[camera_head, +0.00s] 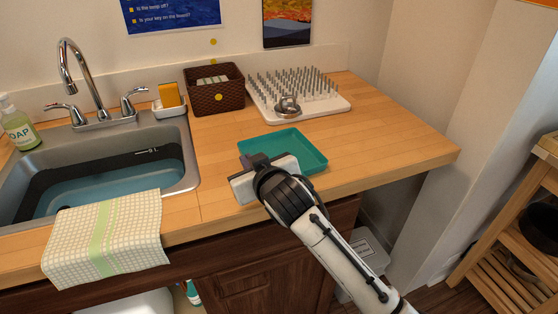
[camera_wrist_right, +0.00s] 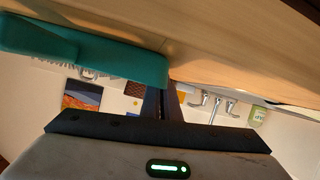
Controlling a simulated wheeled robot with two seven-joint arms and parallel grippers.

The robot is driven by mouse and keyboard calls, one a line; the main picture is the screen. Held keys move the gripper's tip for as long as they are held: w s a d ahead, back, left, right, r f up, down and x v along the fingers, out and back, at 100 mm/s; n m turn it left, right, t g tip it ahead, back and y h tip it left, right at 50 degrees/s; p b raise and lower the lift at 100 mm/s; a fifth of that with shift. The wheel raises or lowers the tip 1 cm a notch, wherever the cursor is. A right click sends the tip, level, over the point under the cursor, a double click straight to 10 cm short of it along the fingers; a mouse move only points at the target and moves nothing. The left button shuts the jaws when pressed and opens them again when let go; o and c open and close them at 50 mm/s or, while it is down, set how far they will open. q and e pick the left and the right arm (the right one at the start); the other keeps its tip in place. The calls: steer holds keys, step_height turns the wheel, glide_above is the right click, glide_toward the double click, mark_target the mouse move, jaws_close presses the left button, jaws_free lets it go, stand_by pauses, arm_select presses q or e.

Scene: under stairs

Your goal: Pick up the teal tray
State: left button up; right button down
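The teal tray (camera_head: 300,147) lies flat on the wooden counter, near its front edge, and looks empty. My right gripper (camera_head: 256,162) is at the tray's front-left corner, and its body hides part of the near rim. In the right wrist view the tray (camera_wrist_right: 100,58) fills the upper left, and its end meets the tips of my right gripper (camera_wrist_right: 162,97). The dark fingers look close together with a narrow gap. I cannot tell whether they hold the tray's rim. My left gripper is not in view.
A white drying rack (camera_head: 325,105) with a metal item stands behind the tray, beside a brown basket (camera_head: 217,97). The sink (camera_head: 185,180) with a draped towel (camera_head: 105,240) is to the left. The counter right of the tray is clear.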

step_height(320, 180, up, 10)
stand_by(0.5)
stand_by(1.7)
